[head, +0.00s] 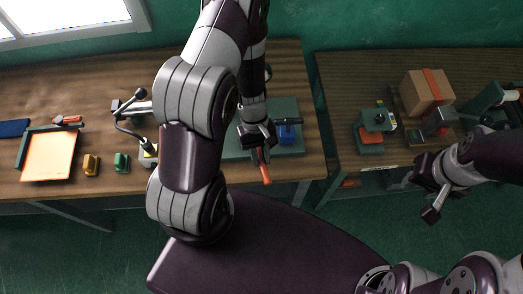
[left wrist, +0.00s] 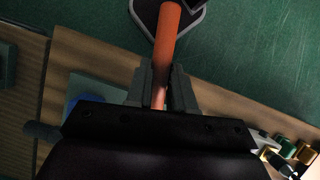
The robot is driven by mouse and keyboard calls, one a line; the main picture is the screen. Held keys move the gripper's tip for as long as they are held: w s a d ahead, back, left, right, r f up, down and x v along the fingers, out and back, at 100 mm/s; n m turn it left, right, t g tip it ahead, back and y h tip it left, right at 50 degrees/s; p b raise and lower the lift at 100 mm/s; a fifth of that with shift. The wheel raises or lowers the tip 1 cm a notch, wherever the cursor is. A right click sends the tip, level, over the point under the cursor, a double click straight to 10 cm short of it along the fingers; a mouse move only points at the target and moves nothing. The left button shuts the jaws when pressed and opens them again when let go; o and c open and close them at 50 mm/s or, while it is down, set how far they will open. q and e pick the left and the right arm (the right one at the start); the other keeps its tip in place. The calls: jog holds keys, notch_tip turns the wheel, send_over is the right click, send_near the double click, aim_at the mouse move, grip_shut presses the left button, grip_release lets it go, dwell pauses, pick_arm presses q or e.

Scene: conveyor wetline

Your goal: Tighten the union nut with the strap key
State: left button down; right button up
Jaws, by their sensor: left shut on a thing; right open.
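My left gripper (head: 258,142) is shut on the orange handle (head: 264,172) of what looks like the strap key, above the left workbench. In the left wrist view the orange handle (left wrist: 166,45) stands between the two fingers (left wrist: 161,92). The key's strap end is hidden by my gripper. A blue part (head: 288,133), perhaps the union nut, sits on a grey-green plate (head: 287,105) just right of the gripper. Some blue also shows in the left wrist view (left wrist: 84,101). I cannot tell whether the strap touches it. My right gripper (head: 426,191) is open and empty, in front of the right bench.
A cardboard box (head: 426,90) and a green-and-red device (head: 372,127) stand on the right bench. A gap separates the benches.

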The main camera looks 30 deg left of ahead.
pick_arm(q)
jog(key=f+b, duration=0.3)
jog(key=f, duration=0.1)
jog(key=shift+s, duration=0.35)
jog(key=shift+s+a+f+b, duration=0.1)
jog(key=shift+f+b, duration=0.5)
jog(key=shift+b, duration=0.2)
pick_arm(e)
jog(key=f, duration=0.2)
jog(key=s+f, duration=0.1)
jog(key=f, duration=0.1)
jog(key=shift+a+f, duration=0.15)
pick_arm(q)
jog(key=shift+f+b, duration=1.05)
jog(key=shift+f, duration=0.25)
pick_arm(e)
jog(key=shift+f, duration=1.05)
pick_arm(q)
jog(key=shift+r, duration=0.1)
pick_arm(e)
jog(key=shift+r, duration=0.1)
